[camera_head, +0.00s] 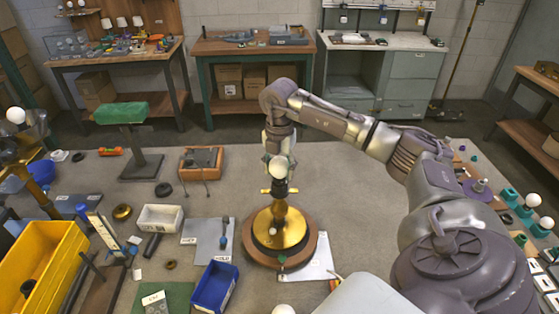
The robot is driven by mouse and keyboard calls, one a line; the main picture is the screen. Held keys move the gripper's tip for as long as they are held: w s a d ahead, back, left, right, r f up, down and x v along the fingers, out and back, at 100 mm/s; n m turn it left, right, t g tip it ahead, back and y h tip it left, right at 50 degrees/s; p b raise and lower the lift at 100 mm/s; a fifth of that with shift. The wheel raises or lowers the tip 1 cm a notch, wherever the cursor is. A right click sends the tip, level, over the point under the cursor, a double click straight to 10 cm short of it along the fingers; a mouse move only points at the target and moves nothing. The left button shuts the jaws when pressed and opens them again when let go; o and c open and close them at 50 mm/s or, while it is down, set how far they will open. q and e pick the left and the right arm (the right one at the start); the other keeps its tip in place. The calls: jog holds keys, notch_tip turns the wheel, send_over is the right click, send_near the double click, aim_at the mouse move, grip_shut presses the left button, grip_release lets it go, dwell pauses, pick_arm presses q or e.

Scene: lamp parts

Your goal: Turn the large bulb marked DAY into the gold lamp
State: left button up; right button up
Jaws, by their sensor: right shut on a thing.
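The gold lamp (293,236) stands upright on a round wooden base in the middle of the bench. My right gripper (278,156) points down straight above the lamp and is shut on a white round bulb (278,169). The bulb is in line with the top of the lamp's stem; I cannot tell whether it touches the socket. No DAY mark is readable on it. Gold side pieces show on the stem just below the bulb. My left gripper is not in view.
A blue bin (215,287), a white tray (160,218) and a yellow bin (38,262) lie left of the lamp. A green-topped stand (121,114) rises at the back left. White bulbs (533,200) stand in teal holders at the right. A white sheet (318,262) lies beside the lamp base.

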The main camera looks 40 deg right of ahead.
jog(key=m, duration=0.2)
jog(key=shift+f+m, duration=0.1)
jog(key=shift+m, duration=0.3)
jog(key=shift+m+p, duration=0.4)
jog(key=shift+m, duration=0.2)
jog(key=o, duration=1.1)
jog(key=shift+c, duration=0.2)
